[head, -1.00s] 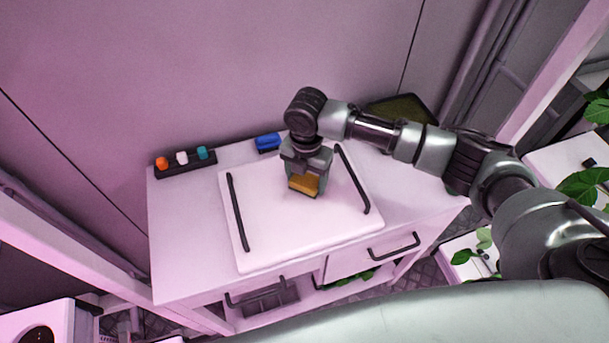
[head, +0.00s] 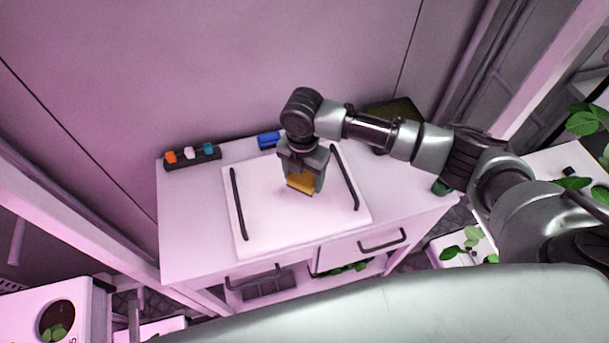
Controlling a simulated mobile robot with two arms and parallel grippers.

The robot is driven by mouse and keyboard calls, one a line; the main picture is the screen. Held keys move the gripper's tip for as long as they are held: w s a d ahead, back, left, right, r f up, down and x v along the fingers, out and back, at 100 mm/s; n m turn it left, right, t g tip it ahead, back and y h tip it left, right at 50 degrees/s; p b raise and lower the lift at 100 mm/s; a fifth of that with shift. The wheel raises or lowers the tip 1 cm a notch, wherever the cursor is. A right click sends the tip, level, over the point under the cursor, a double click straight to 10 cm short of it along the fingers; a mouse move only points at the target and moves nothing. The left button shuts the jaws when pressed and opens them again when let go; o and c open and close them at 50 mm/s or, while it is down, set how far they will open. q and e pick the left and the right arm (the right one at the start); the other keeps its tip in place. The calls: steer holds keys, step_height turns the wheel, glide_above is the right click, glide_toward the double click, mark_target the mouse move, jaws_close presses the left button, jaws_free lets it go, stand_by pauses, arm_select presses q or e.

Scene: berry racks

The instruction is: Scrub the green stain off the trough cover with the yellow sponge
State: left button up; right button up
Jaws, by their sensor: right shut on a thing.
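The white trough cover (head: 269,228) lies on the cabinet top, with a black handle bar along its left side and another along its right. My right gripper (head: 302,178) points down over the middle of the cover, shut on the yellow sponge (head: 300,184). The sponge is at or very close to the cover's surface; I cannot tell whether it touches. No green stain shows on the visible part of the cover; the area under the sponge and gripper is hidden. My left gripper is not in view.
A black rack with orange, white and teal pieces (head: 192,157) stands at the cabinet's back left. A blue item (head: 268,140) sits behind the cover. A dark tray (head: 391,111) is at the back right, partly behind my arm. A green object (head: 441,187) lies at the right edge.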

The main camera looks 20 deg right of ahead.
steer(key=shift+r, duration=1.2)
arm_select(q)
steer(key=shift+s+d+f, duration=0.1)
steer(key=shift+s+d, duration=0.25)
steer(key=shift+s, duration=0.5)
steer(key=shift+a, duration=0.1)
